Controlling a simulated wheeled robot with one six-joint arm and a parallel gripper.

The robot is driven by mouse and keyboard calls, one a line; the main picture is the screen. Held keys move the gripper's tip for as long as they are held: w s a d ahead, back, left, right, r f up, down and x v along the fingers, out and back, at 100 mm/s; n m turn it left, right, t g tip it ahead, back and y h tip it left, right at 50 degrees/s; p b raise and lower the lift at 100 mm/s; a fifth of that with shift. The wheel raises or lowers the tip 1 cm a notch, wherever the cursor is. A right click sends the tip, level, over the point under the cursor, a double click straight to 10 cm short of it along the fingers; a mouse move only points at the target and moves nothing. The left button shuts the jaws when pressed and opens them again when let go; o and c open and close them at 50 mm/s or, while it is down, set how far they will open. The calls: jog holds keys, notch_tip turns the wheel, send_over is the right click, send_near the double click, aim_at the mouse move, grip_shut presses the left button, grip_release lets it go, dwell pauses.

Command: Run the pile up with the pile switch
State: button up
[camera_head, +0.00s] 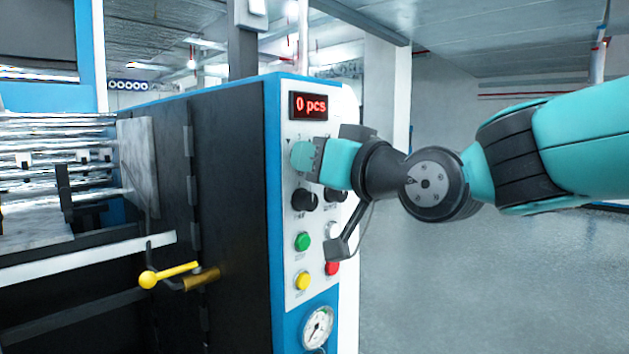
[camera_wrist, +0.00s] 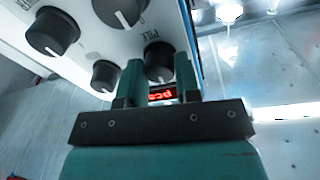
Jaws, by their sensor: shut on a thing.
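The pile switch (camera_wrist: 160,58) is a black rotary knob on the white control panel (camera_head: 293,270), with a partly legible "PILE" label beside it in the wrist view. My gripper (camera_wrist: 159,72) is shut on this knob, one teal finger on each side. In the head view my gripper (camera_head: 305,156) is at the upper part of the panel, just under the red display, and hides the knob. The display (camera_head: 308,106) reads "0 pcs". I cannot clearly make out the pile itself.
Other black knobs (camera_head: 304,200), a green button (camera_head: 302,242), a yellow button (camera_head: 302,281), a red button (camera_head: 332,268) and a gauge (camera_head: 318,328) lie below my gripper. A yellow-handled lever (camera_head: 170,274) sticks out at the left. The floor at the right is clear.

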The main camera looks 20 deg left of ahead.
jog(key=shift+n, duration=0.3)
jog(key=o, duration=0.9)
jog(key=b+v, duration=0.6)
jog(key=v, duration=1.1)
jog(key=shift+d+b, duration=0.3)
jog(key=s+d+f+m+g+h+p, duration=0.1)
jog(key=d+f+g+h, duration=0.15)
jog(key=f, duration=0.45)
jog(key=s+d+f+m+g+h+p, duration=0.1)
jog(key=d+f+h, duration=0.3)
jog(key=f, duration=0.3)
jog(key=s+d+f+g+h, duration=0.1)
jog(key=s+d+f+h, duration=0.1)
jog(key=s+d+f, duration=0.1)
jog(key=s+d+f+m+g+h, duration=0.1)
jog(key=s+d+f+g+h, duration=0.1)
jog(key=s+d+f, duration=0.1)
jog(key=s+d+f+m+g+h, duration=0.1)
jog(key=s+d+f+g+h, duration=0.1)
jog(key=s+d+f, duration=0.2)
jog(key=shift+s+f+p, duration=0.25)
jog(key=shift+f+p, duration=0.05)
jog(key=shift+f, duration=0.3)
